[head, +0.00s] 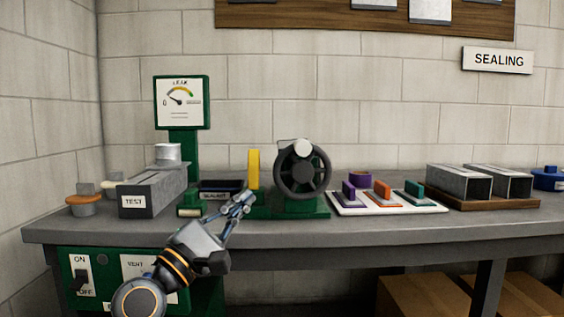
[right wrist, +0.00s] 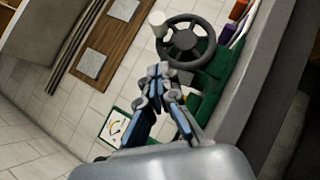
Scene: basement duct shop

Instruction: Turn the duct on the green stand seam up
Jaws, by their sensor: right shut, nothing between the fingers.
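The green stand (head: 290,211) is on the bench, with a dark spoked handwheel (head: 327,172) at its right and a yellow upright plate (head: 253,169) at its left. A pale grey knob (head: 302,147) sits at the top of the wheel. I cannot make out a duct or its seam on this stand. My right gripper (head: 244,203) is shut and empty, in front of the stand's left part, below the yellow plate. In the right wrist view its fingertips (right wrist: 160,71) are together, and the handwheel (right wrist: 211,38) shows beyond them. My left gripper is not in view.
A grey duct box labelled TEST (head: 156,189) and a leak gauge (head: 182,102) stand left. A sealant tray (head: 215,186) is behind my gripper. Right are a white board (head: 345,209) with coloured-handled tools and two ducts (head: 459,181) on a wooden base (head: 497,205).

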